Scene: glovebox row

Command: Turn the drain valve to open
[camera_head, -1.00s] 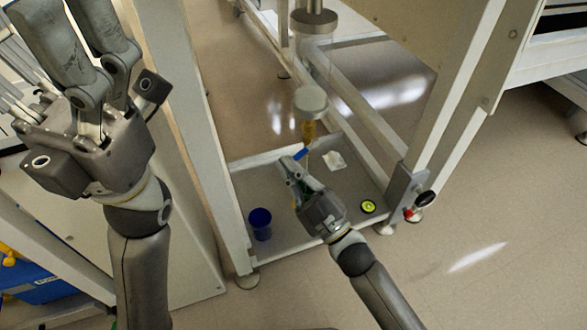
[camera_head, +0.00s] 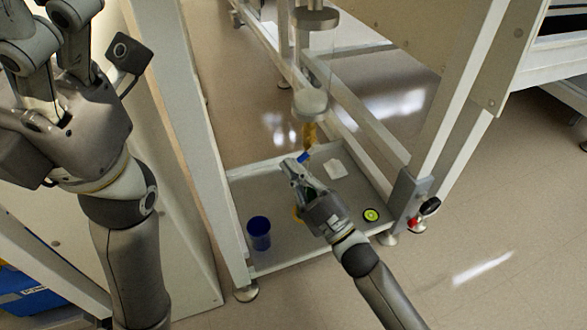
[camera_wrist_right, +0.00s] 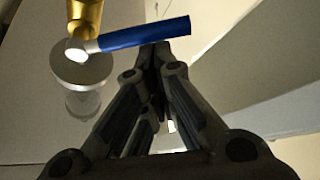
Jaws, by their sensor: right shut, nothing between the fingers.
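The drain valve has a brass body (camera_head: 309,135) under the clear vessel, with a blue lever handle (camera_head: 302,157). In the right wrist view the blue handle (camera_wrist_right: 145,35) reaches right from the brass body (camera_wrist_right: 85,15), across the picture and slightly upward. My right gripper (camera_head: 291,167) is shut and empty, its fingertips right at the handle. In the wrist view the fingertips (camera_wrist_right: 155,50) come up to the handle's lower edge; I cannot tell whether they touch. My left gripper (camera_head: 45,35) is large at the upper left, its fingertips cut off by the frame.
A tray (camera_head: 275,265) lies beneath the valve between frame legs. In it are a blue cup (camera_head: 259,232), a white piece (camera_head: 334,169) and a yellow-green disc (camera_head: 371,215). A black-and-red knob (camera_head: 430,206) sticks out from the right leg. Floor is clear at right.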

